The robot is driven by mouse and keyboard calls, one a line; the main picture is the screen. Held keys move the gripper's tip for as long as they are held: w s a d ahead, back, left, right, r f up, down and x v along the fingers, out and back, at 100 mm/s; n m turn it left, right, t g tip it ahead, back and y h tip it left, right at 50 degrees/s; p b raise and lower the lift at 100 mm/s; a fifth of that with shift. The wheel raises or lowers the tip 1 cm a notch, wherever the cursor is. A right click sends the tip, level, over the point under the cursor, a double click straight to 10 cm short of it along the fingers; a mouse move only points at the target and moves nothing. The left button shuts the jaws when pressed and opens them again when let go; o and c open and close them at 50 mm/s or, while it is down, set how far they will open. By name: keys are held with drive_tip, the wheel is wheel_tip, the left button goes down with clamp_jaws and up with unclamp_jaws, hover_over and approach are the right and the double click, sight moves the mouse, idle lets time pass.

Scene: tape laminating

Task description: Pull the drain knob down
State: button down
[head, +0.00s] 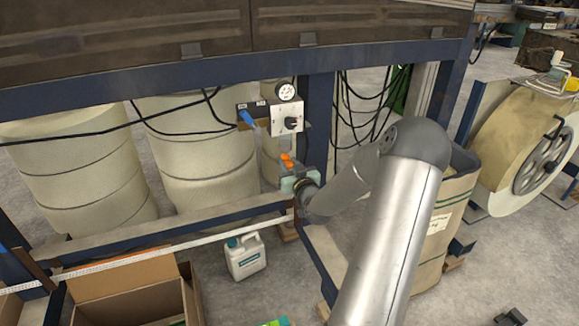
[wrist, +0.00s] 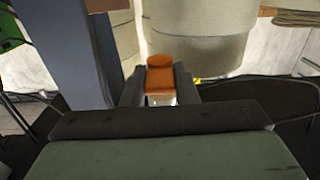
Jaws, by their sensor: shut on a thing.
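The orange drain knob (wrist: 160,80) sits between the two dark fingers of my gripper (wrist: 159,90) in the wrist view. The fingers are shut on it from both sides. In the head view, small orange parts (head: 287,160) show just above my gripper (head: 289,180), below the grey panel with the gauge. My forearm comes in from the lower right. The lower part of the knob and its mount are mostly hidden by the gripper, and I cannot tell how far down the knob stands.
A panel with a black switch (head: 291,122) and a blue handle (head: 246,118) are above. Large cream drums (head: 190,150) stand behind. A blue post (head: 317,110) is close on the right. A white jug (head: 245,258) and an open cardboard box (head: 130,285) are below.

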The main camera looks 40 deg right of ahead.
drive_tip(key=c, duration=1.1)
unclamp_jaws()
drive_tip(key=shift+f, duration=0.2)
drive_tip(key=shift+s, duration=0.1)
drive_tip(key=p+v, duration=0.2)
drive_tip(key=v, duration=1.5)
drive_tip(key=shift+s+a, duration=0.1)
drive_tip(key=shift+s, duration=0.05)
drive_tip(key=w+a+r+n+g+y+p, duration=0.3)
drive_tip(key=a+r+g+p, duration=0.65)
drive_tip(key=a+p, duration=0.3)
drive_tip(key=s+a+r+g+y+p, duration=0.2)
drive_tip(key=s+a+r+g+p, duration=0.55)
drive_tip(key=s+a+r, duration=0.95)
drive_tip(key=shift+n, duration=0.3)
drive_tip(key=f+b, duration=0.6)
drive_tip(key=f, duration=0.2)
drive_tip(key=f+b, duration=0.7)
drive_tip(key=f, duration=0.1)
drive_tip(key=shift+w+f, duration=0.25)
drive_tip(key=shift+f, duration=0.05)
